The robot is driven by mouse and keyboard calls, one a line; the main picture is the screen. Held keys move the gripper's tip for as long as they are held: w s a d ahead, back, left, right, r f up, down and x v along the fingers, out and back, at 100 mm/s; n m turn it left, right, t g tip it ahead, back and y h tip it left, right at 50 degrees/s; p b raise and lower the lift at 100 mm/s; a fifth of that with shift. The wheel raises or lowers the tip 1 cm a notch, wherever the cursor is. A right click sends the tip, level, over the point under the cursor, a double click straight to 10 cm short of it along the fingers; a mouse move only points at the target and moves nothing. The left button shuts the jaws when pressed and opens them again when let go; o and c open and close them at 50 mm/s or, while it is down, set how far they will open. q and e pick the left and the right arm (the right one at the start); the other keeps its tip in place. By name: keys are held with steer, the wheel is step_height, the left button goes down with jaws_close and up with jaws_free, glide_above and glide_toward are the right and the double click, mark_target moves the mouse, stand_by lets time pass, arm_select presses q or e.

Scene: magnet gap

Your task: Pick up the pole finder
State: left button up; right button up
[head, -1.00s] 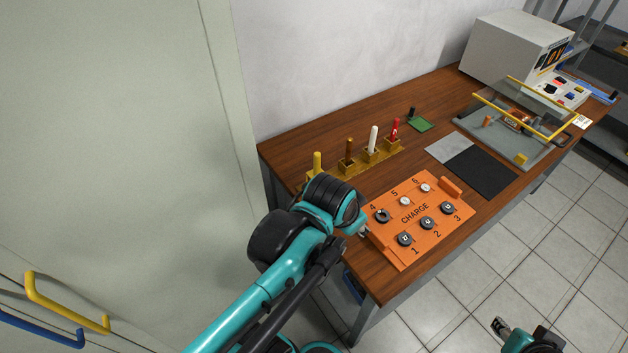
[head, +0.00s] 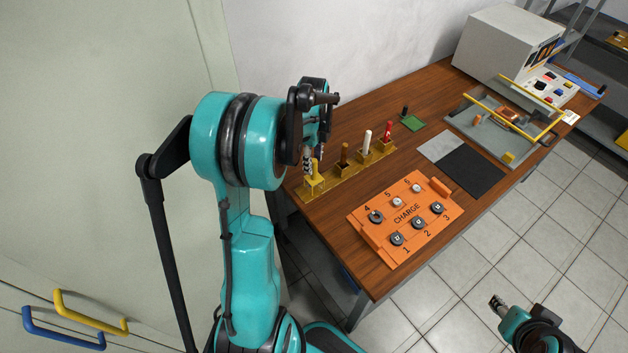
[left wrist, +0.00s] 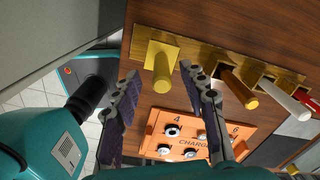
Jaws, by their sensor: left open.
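No label shows which thing is the pole finder. A yellow rack (head: 331,182) near the table's left end holds several upright handles: a yellow one (head: 314,166), a brown one (head: 344,152), a white one (head: 367,142) and a red one (head: 387,131). My left gripper (head: 315,158) is open and points down over the yellow handle. In the left wrist view, the yellow handle (left wrist: 162,68) shows between the spread fingers of my left gripper (left wrist: 159,78), with visible space on both sides. My right gripper (head: 497,304) is at the lower right, away from the table; its jaw state is unclear.
An orange CHARGE board (head: 400,219) with numbered round pieces lies in front of the rack. A green pad (head: 412,123) with a dark upright piece, a black mat (head: 470,172), a yellow-railed tray (head: 490,136) and a white machine (head: 505,48) stand farther right.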

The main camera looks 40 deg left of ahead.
mark_target(314, 172)
arm_select(q)
step_height(314, 172, down, 6)
steer(key=shift+w+d+r+b, duration=0.1)
steer(key=shift+w+b, duration=0.05)
steer(key=shift+b, duration=1)
jaws_close()
